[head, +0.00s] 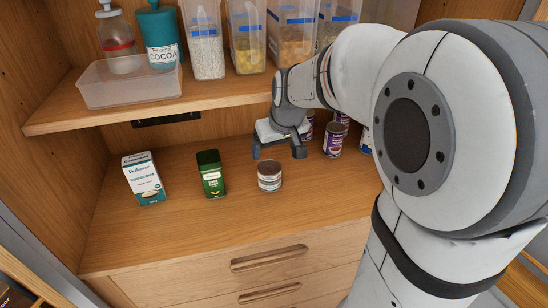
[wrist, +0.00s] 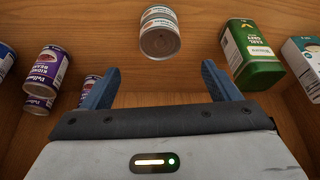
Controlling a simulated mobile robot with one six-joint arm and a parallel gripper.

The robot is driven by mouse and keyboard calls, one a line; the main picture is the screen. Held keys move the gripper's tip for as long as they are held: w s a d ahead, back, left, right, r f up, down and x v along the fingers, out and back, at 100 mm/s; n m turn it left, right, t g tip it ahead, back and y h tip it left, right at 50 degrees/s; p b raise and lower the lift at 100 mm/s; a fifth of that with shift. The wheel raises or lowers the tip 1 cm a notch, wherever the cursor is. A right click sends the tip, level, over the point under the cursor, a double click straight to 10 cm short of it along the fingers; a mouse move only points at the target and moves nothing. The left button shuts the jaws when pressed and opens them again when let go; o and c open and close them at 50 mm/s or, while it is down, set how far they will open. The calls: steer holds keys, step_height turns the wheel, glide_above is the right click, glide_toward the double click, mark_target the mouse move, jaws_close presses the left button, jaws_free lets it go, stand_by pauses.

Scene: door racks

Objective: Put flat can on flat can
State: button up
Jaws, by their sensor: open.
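A silver-topped flat can with a pale label (head: 269,170) stands upright on the lower shelf. A seam around its middle makes it look like one flat can on another (head: 269,184), with their sides lined up. In the wrist view, the silver lid (wrist: 160,42) and two label bands (wrist: 158,17) show just beyond the fingers. My gripper (head: 278,153) is open and empty. It is behind and above the cans, apart from them; its fingers also show in the wrist view (wrist: 160,67).
A green tea tin (head: 211,175) and a white box (head: 143,178) stand left of the cans. Purple bean cans (head: 335,140) stand to the right, near my arm. The upper shelf (head: 150,110) overhangs behind. The lower shelf's front is clear.

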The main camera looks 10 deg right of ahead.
steer(key=s+f+m+g, duration=0.1)
steer(key=s, duration=1.9)
steer(key=shift+m+g+h, duration=0.3)
steer(key=shift+m, duration=0.1)
